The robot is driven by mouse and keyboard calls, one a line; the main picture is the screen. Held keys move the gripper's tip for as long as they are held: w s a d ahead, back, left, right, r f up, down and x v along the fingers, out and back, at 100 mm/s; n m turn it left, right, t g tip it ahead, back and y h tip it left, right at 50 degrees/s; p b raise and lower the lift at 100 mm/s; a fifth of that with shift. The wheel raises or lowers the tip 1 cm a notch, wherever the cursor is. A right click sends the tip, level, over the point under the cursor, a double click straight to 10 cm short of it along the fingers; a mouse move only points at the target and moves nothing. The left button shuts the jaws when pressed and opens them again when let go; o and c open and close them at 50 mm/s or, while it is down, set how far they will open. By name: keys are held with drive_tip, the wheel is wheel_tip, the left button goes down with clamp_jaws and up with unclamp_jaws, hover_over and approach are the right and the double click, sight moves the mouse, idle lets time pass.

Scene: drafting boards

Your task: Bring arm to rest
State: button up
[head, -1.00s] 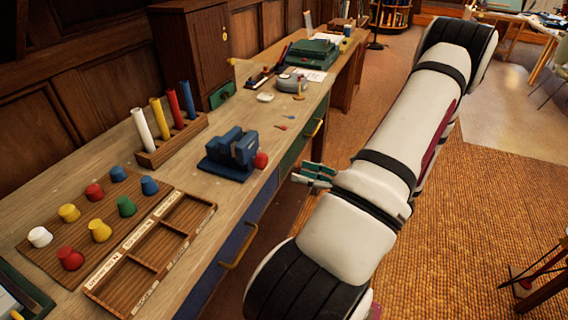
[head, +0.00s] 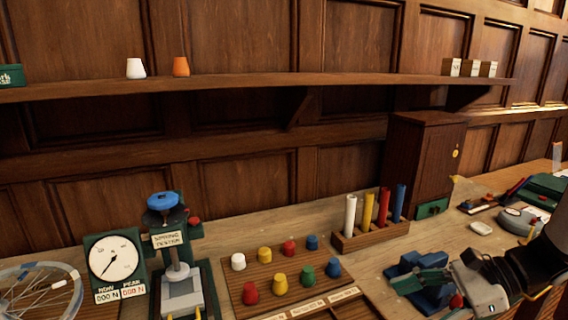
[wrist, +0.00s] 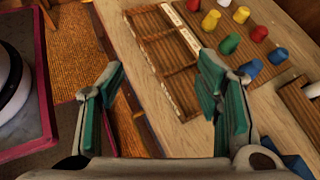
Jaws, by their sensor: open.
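My gripper (head: 424,283) shows at the lower right of the head view, in front of the blue vise (head: 408,264) as seen from there. In the wrist view my gripper (wrist: 163,82) has its two green-padded fingers spread wide, with nothing between them. It hangs over the bench's front edge, beside the empty wooden compartment tray (wrist: 165,52). My arm enters the head view from the right edge and is mostly cut off.
The bench holds coloured knobs (head: 279,280), a rack with upright tubes (head: 368,238), a test stand (head: 177,270) and a dial gauge (head: 115,258). A cabinet (head: 422,165) stands behind. A shelf (head: 230,87) runs along the wall.

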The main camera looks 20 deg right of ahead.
drive_tip(key=s+a+r+n+h, duration=0.3)
drive_tip(key=a+r+n+h, duration=0.2)
drive_tip(key=n, duration=0.6)
drive_tip(key=s+a+r+n+g+h, duration=0.1)
drive_tip(key=s+a+r+n+h, duration=0.2)
drive_tip(key=a+n, duration=0.6)
drive_tip(key=shift+s+a+r+n+h, duration=0.2)
drive_tip(key=shift+a+r+n+h, duration=0.15)
drive_tip(key=shift+r+n+h, duration=1)
drive_tip(key=shift+r+m+y, duration=0.25)
drive_tip(key=shift+r+m, duration=0.05)
drive_tip(key=shift+m, duration=0.15)
